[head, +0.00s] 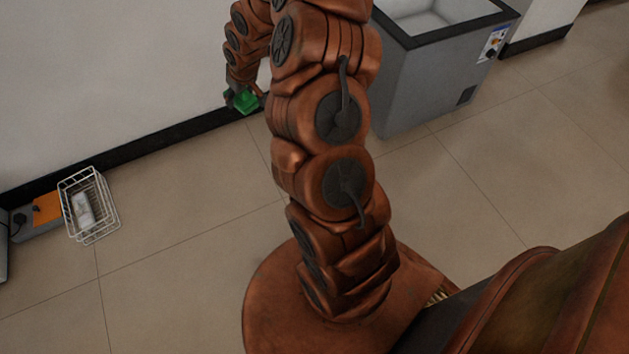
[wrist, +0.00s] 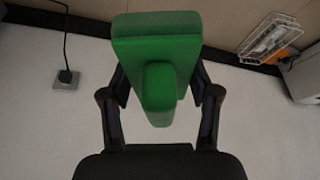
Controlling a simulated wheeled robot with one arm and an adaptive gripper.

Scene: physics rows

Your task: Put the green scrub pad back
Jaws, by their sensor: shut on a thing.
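The green scrub pad (wrist: 157,50) is a green block with a raised grip on one side. It sits between the fingers of my gripper (wrist: 160,95), which is shut on it. In the head view the pad (head: 246,102) shows small at the end of my arm, held in front of the white wall near the dark skirting. My gripper (head: 240,98) points downward there and is partly hidden behind my arm.
A white wire basket (head: 89,205) with a pale item inside stands at the left by the wall, beside an orange thing (head: 46,208). A grey open-topped chest (head: 432,85) stands at the back right. The tiled floor between is clear. A wall socket (wrist: 67,80) shows.

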